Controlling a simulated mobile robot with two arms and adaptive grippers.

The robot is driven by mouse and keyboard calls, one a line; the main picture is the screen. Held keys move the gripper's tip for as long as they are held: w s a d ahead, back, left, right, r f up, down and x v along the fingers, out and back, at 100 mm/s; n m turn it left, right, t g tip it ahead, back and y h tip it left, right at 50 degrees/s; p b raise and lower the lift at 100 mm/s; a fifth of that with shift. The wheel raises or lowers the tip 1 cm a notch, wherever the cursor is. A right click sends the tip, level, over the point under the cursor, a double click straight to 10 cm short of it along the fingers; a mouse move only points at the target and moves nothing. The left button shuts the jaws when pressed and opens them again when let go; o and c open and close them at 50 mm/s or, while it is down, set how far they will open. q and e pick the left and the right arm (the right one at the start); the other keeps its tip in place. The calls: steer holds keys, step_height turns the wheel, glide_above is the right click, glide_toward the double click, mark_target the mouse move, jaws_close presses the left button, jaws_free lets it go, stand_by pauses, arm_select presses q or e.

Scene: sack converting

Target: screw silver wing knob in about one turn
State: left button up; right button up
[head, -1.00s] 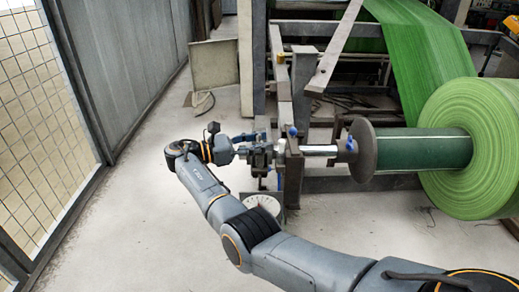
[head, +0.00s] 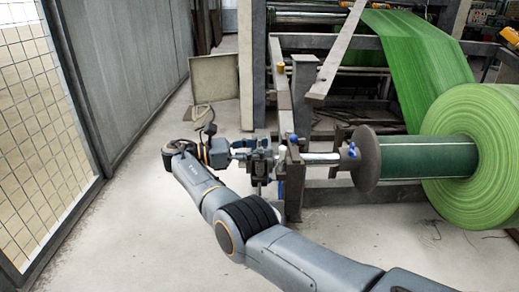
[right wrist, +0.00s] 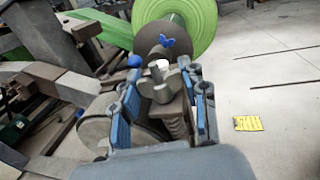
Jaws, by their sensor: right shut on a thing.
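The silver wing knob (right wrist: 166,82) shows in the right wrist view between the two blue-padded fingers of my right gripper (right wrist: 163,104). The gripper is shut on it, and a threaded screw shows below the knob. In the head view my right gripper (head: 266,160) reaches the near end of the roll's shaft, at the frame's bracket; the knob itself is too small and covered to make out there. My left gripper is in neither view.
A large green roll (head: 481,150) sits on a shaft behind a round flange (head: 366,158). Blue wing knobs (right wrist: 168,42) and a blue ball (right wrist: 134,60) are near the gripper. A panel wall (head: 125,70) stands at left; the floor between (head: 130,235) is clear.

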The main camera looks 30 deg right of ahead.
mark_target(260, 144)
steer(key=shift+f, duration=0.1)
steer(key=o, duration=1.2)
step_height(260, 144, up, 10)
steer(key=shift+r, duration=0.1)
